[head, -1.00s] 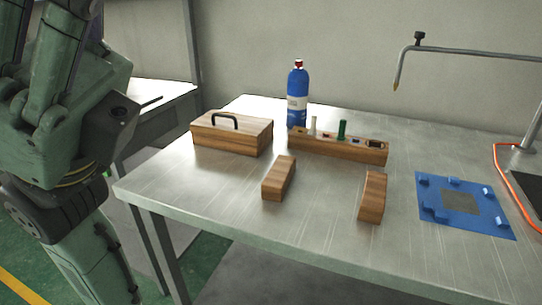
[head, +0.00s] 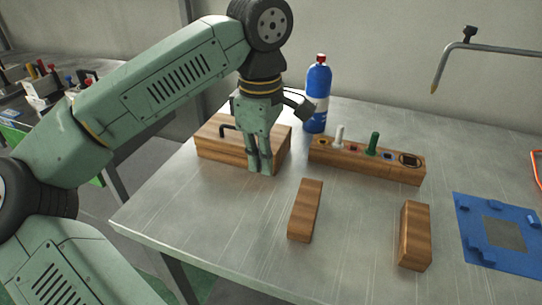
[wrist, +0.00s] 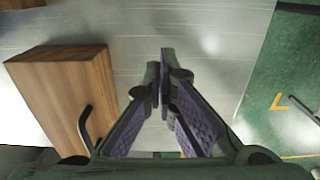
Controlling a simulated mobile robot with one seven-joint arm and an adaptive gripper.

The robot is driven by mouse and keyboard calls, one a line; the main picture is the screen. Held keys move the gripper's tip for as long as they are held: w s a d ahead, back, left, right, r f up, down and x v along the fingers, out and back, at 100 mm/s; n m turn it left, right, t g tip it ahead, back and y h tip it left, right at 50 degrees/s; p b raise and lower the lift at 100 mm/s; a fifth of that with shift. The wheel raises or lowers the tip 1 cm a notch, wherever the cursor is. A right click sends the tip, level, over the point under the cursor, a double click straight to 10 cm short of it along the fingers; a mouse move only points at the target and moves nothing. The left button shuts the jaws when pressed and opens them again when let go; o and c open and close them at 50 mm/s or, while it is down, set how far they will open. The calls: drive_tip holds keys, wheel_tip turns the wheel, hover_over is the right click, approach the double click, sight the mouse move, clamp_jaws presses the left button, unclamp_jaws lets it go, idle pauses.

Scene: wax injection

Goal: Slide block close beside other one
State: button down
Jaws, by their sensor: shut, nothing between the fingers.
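Two wooden blocks lie apart on the metal table. The left block (head: 305,211) is in the middle of the table front. The right block (head: 414,236) is further right, with a wide bare gap between them. My gripper (head: 261,170) is shut and empty. In the head view it points down in front of the wooden box with a black handle (head: 225,150), left of and behind the left block. In the wrist view my fingertips (wrist: 164,58) are close together, beside the box (wrist: 65,95). The two blocks are not seen in the wrist view.
A wooden holder (head: 340,160) with white and green pegs stands behind the blocks, with a blue bottle (head: 317,95) behind it. A blue fixture plate (head: 490,262) lies at the right. The table front (head: 215,225) is bare.

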sight(352, 225)
wheel_tip(352, 225, down, 7)
drive_tip(key=shift+f+p, duration=0.15)
drive_tip(key=shift+p, duration=0.55)
drive_tip(key=d, duration=0.1)
drive_tip(key=s+d+p, duration=0.1)
drive_tip(key=d, duration=0.1)
drive_tip(key=shift+d, duration=0.15)
drive_tip(key=shift+s+d+f+p, duration=0.1)
drive_tip(key=shift+d+p, duration=0.25)
drive_tip(key=s+d+b, duration=0.1)
drive_tip(key=d+b, duration=0.1)
drive_tip(key=d, duration=0.2)
drive_tip(key=s+d+b, duration=0.1)
drive_tip(key=d+b, duration=0.1)
drive_tip(key=d, duration=0.2)
drive_tip(key=s+d+b, duration=0.2)
drive_tip(key=d, duration=0.2)
drive_tip(key=shift+d+f, duration=0.1)
drive_tip(key=shift+d, duration=0.25)
drive_tip(key=shift+s+d, duration=0.15)
drive_tip(key=shift+d, duration=0.3)
